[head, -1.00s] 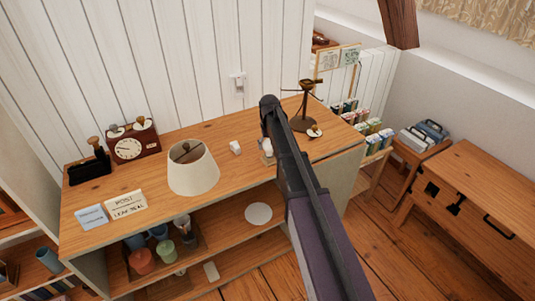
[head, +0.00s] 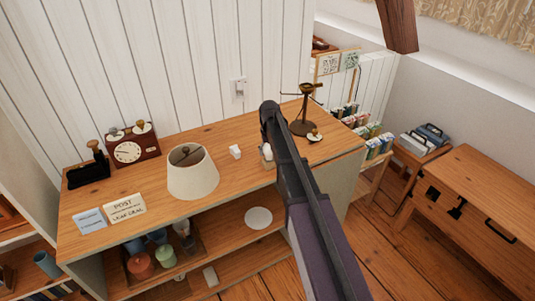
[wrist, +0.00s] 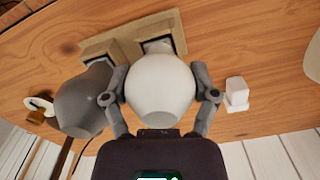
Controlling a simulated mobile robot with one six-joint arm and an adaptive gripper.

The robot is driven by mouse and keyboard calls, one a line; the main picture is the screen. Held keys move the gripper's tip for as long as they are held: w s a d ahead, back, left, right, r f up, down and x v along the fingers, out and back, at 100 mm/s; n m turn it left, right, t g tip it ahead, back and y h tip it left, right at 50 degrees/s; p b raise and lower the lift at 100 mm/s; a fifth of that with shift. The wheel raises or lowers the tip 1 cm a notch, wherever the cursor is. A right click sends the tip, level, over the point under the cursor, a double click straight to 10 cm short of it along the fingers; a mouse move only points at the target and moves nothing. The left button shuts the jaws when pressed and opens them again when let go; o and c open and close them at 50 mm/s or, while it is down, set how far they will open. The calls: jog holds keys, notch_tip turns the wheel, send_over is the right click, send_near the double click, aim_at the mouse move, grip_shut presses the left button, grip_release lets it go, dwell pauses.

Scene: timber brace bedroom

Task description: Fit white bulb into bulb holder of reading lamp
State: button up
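The white bulb (wrist: 160,90) is between the two fingers of my gripper (wrist: 161,78) in the wrist view. Both fingers lie against its sides with no clear gap. Its lower end is at a wooden block (wrist: 183,30), and its base is hidden. A grey bulb (wrist: 82,100) is close beside it at another wooden block (wrist: 96,50). In the head view the white bulb (head: 267,152) is partly behind my arm. The brass stand (head: 302,122), apparently the reading lamp, stands upright to the right; its bulb holder is unclear. The fingertips are hidden in the head view.
A cream lampshade (head: 192,178) stands on the wooden cabinet top (head: 215,203). A small white object (head: 235,152) lies between it and my gripper. A round white-and-brass piece (head: 315,136) lies by the stand.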

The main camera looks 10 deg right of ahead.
jog(key=shift+r, duration=0.1)
dwell(0.4)
notch_tip(320, 180, up, 2)
jog(key=p, duration=0.2)
jog(key=shift+r+p, duration=0.25)
jog(key=shift+p, duration=0.15)
jog(key=s+d+r+p, duration=0.1)
jog(key=s+r+p, duration=0.1)
jog(key=s, duration=1.4)
jog(key=shift+d, duration=0.3)
jog(key=shift+r, duration=0.1)
jog(key=shift+w+r, duration=0.1)
jog(key=shift+r, duration=0.05)
jog(key=shift+d, duration=0.1)
